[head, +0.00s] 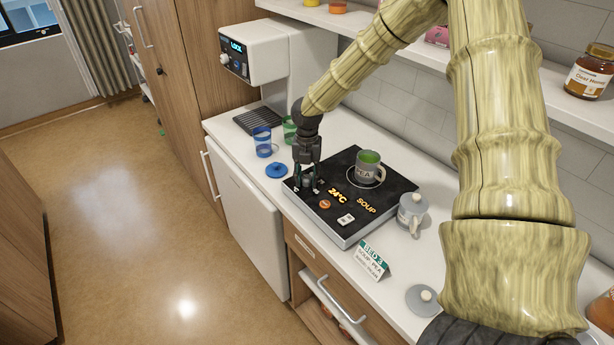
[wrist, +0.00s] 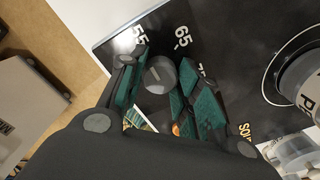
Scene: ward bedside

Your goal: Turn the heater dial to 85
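The heater is a black flat unit (head: 338,168) on the white counter, showing 24°C and SOUP. Its round grey dial (wrist: 160,75) shows in the wrist view between my fingers, with printed 55, 65 and part of a further number around it. I cannot read the dial's setting for sure. My gripper (head: 306,187) points down at the heater's left corner, fingers apart. In the wrist view the gripper (wrist: 162,72) has one finger on each side of the dial; I cannot tell whether they touch it.
A grey PEA mug (head: 370,172) stands on the heater's ring. A lidded grey cup (head: 411,214) and a bed card (head: 373,262) stand right of the heater.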

